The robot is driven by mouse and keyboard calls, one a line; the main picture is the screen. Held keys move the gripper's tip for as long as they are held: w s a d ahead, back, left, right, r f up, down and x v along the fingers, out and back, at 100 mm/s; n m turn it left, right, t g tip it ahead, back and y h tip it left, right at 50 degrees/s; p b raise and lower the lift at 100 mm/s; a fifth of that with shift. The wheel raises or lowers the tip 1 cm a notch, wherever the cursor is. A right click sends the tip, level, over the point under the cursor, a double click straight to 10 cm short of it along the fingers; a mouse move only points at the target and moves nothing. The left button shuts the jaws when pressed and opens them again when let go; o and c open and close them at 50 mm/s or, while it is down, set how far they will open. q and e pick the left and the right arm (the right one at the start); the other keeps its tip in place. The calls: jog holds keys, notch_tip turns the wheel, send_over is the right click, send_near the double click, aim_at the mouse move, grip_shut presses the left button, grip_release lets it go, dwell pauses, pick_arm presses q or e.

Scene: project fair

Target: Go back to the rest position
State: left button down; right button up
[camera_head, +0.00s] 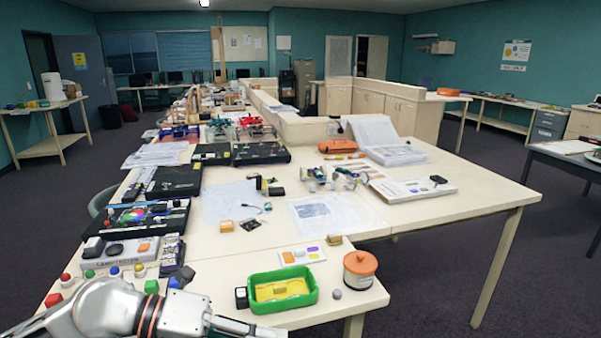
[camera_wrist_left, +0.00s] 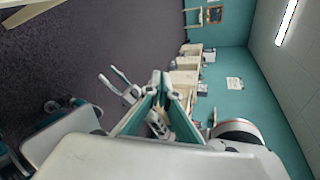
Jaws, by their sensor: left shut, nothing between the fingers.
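My left gripper (camera_head: 248,328) is at the bottom edge of the head view, low in front of the near table edge, with its arm coming in from the left. It points right and is partly cut off by the frame. In the left wrist view my left gripper (camera_wrist_left: 161,82) has its fingers together with nothing between them. The wrist view is turned sideways and shows floor, wall and ceiling beyond the fingers.
The long table (camera_head: 240,265) is close in front. A green tray (camera_head: 262,304), a lidded jar (camera_head: 359,270) and several coloured buttons stand near its front edge. Open dark floor (camera_head: 440,290) lies to the right.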

pick_arm(q)
jog(key=w+a+f+n+t+y, duration=0.25)
jog(key=f+n+t, duration=0.25)
jog(key=n+t, duration=0.5)
jog(key=w+a+f+n+t+y, duration=0.1)
jog(key=w+a+f+n+t, duration=0.35)
jog(key=n, duration=1.05)
jog(key=s+a+f+n+g+y, duration=0.1)
jog(key=s+a+f+n+y, duration=0.1)
jog(key=s+f, duration=0.3)
jog(key=s+a+f+n+g+y, duration=0.2)
jog(key=s+a+f+n+y, duration=0.1)
jog(key=f, duration=0.9)
jog(key=s+a+f+n+g+y, duration=0.2)
jog(key=s+f, duration=0.4)
jog(key=f, duration=0.3)
jog(key=shift+s+a+f+n, duration=0.35)
jog(key=shift+a+n, duration=0.3)
jog(key=shift+n, duration=0.55)
